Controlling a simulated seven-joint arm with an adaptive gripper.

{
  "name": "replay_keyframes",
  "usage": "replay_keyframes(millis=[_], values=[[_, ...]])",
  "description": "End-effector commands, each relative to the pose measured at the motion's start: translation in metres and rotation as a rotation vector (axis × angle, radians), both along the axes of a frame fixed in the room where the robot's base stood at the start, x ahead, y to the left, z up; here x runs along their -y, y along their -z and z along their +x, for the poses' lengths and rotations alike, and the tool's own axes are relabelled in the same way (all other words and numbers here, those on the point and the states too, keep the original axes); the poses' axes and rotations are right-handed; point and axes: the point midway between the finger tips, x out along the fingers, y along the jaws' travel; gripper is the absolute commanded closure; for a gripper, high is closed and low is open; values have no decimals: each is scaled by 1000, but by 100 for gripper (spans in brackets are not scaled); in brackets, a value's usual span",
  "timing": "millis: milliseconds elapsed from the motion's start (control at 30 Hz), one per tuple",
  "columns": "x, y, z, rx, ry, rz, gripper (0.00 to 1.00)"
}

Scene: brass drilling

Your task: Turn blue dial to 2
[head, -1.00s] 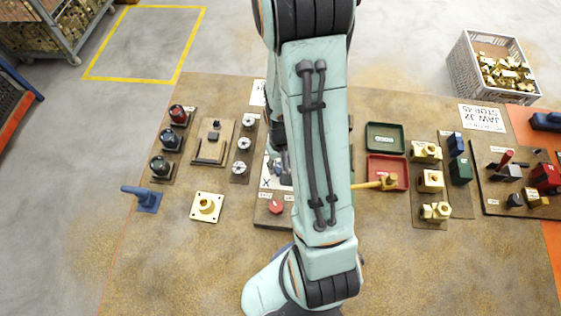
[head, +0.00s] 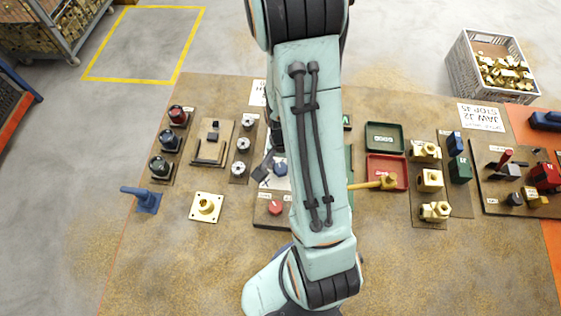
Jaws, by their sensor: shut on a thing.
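The blue dial (head: 281,169) shows in part on a white plate near the middle of the table, just left of my forearm. My gripper (head: 263,172) is low over this plate, and a dark finger shows at the dial's left side. The gripper is shut on the blue dial. Most of the gripper and the plate's right side are hidden behind my arm. The dial's marks and where it points cannot be read.
A red button (head: 275,208) sits just in front of the plate. To the left stand several small white knobs (head: 242,144) and a column of dark-based knobs (head: 169,139). A brass flange (head: 206,207) lies front left. A red tray (head: 386,168) is to the right.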

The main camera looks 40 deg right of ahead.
Motion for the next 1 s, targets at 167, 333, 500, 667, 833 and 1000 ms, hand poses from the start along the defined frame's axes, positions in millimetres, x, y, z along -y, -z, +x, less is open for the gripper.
replay_keyframes(millis=[167,333,500,667,833,1000], values=[[0,0,-1,-1,149,0,100],[0,0,-2,-2,265,1,100],[0,0,-2,-2,348,1,100],[0,0,-2,-2,394,1,100],[0,0,-2,-2,413,1,100],[0,0,-2,-2,417,1,100]])
